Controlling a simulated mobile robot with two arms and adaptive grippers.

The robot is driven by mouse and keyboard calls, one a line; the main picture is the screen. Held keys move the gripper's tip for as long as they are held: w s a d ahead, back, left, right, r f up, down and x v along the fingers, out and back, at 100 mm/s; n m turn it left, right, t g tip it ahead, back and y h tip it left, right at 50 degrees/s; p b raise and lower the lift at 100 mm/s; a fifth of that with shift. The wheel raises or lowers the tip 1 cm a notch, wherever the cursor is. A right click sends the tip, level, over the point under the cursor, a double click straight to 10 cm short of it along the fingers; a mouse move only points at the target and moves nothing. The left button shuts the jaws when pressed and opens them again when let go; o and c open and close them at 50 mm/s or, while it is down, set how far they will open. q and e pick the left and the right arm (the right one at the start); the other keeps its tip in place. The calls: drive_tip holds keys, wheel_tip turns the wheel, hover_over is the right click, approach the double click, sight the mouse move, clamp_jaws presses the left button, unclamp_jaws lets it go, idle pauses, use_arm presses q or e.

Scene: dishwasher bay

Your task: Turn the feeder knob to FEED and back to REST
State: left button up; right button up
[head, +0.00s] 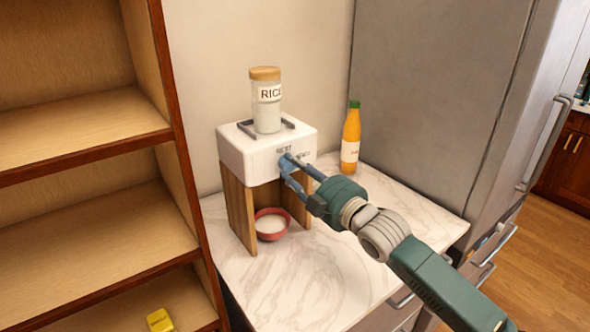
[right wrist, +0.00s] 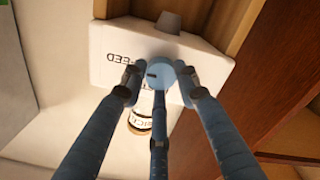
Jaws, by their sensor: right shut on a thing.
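The white feeder (head: 252,152) stands on wooden side panels on the marble counter. A labelled rice jar (head: 267,108) is upright on top of it. The feeder knob (right wrist: 160,73) is a round light-blue disc on the feeder's front; its short dark mark lies on the side toward the FEED lettering (right wrist: 118,60). The REST lettering (head: 283,150) shows above the knob in the head view. My right gripper (head: 288,168) is shut on the knob, its blue fingers around it. A red bowl (head: 271,234) with white contents sits under the feeder. My left gripper is not in view.
An orange bottle with a green cap (head: 351,140) stands right of the feeder, near the grey fridge (head: 435,100). A wooden shelf unit (head: 80,140) is on the left, with a yellow object (head: 160,320) on its lower shelf. The counter's front (head: 310,290) is clear.

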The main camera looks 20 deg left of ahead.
drive_tip(key=shift+w+d+f, duration=0.15)
drive_tip(key=shift+f, duration=0.15)
drive_tip(key=o, duration=1)
drive_tip(key=shift+o, duration=0.7)
drive_tip(key=shift+d, duration=0.1)
drive_tip(key=shift+s+d, duration=0.35)
drive_tip(key=shift+s, duration=0.1)
drive_tip(key=v, duration=1.1)
drive_tip(key=shift+w, duration=0.15)
